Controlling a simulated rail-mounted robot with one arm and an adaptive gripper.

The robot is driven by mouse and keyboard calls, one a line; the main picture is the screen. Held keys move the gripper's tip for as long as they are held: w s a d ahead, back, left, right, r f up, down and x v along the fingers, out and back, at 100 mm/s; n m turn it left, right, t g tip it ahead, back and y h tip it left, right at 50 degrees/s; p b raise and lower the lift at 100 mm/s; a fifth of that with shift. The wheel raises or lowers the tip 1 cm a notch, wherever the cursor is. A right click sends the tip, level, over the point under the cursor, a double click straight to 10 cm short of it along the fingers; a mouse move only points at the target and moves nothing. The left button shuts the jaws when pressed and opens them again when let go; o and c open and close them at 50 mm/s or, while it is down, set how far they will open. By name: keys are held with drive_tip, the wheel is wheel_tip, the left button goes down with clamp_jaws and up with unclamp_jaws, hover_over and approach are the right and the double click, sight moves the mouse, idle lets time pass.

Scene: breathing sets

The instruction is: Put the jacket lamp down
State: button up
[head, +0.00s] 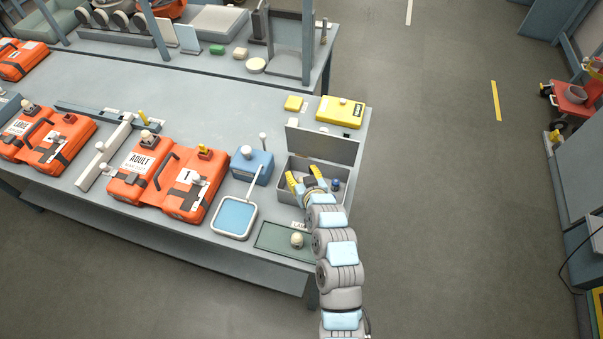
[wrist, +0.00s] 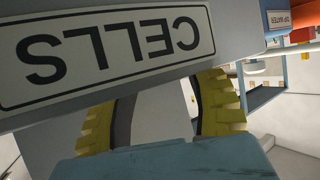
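A small cream rounded object (head: 297,240), which looks like the jacket lamp, sits on the dark green mat (head: 270,236) at the table's front right corner. A partly covered label (head: 299,225) lies at the mat's back edge. My gripper (head: 305,176) is over the open grey box behind the mat, apart from the cream object. Its yellow fingers are spread, and they also show in the wrist view (wrist: 160,108) with a gap and no held object visible between them. The cream object cannot be made out in the wrist view.
The grey box (head: 284,196) has a raised lid (head: 322,145) and a dark blue item (head: 336,184) inside. A CELLS label (wrist: 110,52) is close to the wrist camera.

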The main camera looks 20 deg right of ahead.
drive_tip(key=shift+r, duration=0.1)
drive_tip(key=shift+r+p, duration=0.6)
drive_tip(key=shift+p, duration=0.05)
drive_tip(key=v, duration=1.2)
drive_tip(key=shift+b, duration=0.35)
drive_tip(key=shift+w, duration=0.1)
